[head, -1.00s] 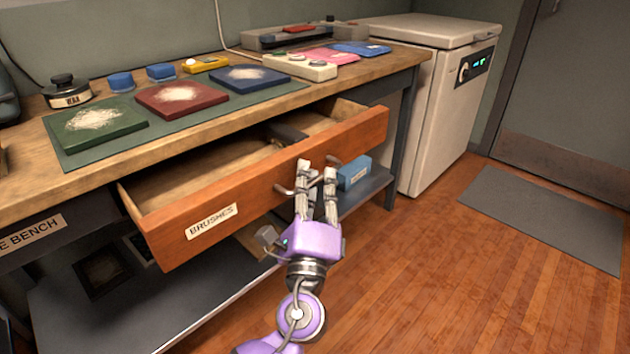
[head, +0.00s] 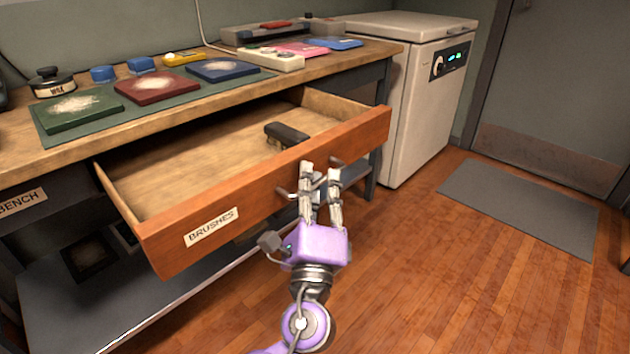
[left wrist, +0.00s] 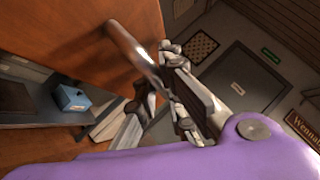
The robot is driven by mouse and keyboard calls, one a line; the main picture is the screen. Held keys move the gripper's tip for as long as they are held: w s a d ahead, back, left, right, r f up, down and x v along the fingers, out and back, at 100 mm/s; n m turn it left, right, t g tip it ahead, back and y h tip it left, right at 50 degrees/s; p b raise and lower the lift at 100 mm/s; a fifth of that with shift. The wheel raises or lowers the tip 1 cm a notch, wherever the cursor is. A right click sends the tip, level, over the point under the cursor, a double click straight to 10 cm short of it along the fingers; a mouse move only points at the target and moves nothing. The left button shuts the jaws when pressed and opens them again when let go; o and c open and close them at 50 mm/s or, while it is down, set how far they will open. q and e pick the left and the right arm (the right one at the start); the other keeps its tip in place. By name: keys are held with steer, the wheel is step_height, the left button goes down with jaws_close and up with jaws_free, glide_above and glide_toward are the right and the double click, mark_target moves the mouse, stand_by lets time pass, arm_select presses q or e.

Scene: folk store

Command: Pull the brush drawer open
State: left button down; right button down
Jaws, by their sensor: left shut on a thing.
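The brush drawer (head: 262,191) is a wooden drawer with a "BRUSHES" label on its front, and it stands well out from under the bench. A dark brush-like object (head: 287,134) lies inside, towards the right. My left gripper (head: 320,172) is shut on the drawer's metal bar handle (head: 287,193), at the right half of the front. In the left wrist view the handle (left wrist: 132,48) runs from the wooden front into the fingers (left wrist: 172,75), which hide part of it. My right gripper is not in view.
The workbench top (head: 25,160) holds green, red and blue pads, a wax tin (head: 52,82) and other items. A white chest unit (head: 425,100) stands right of the bench. A lower shelf (head: 130,300) is under the drawer. The wooden floor in front is clear, with a grey mat (head: 520,205).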

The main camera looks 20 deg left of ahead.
arm_select(q)
steer(key=shift+d+f, duration=0.1)
steer(key=shift+f, duration=0.05)
steer(key=c, duration=2.1)
jaws_free()
steer(key=v, duration=1.2)
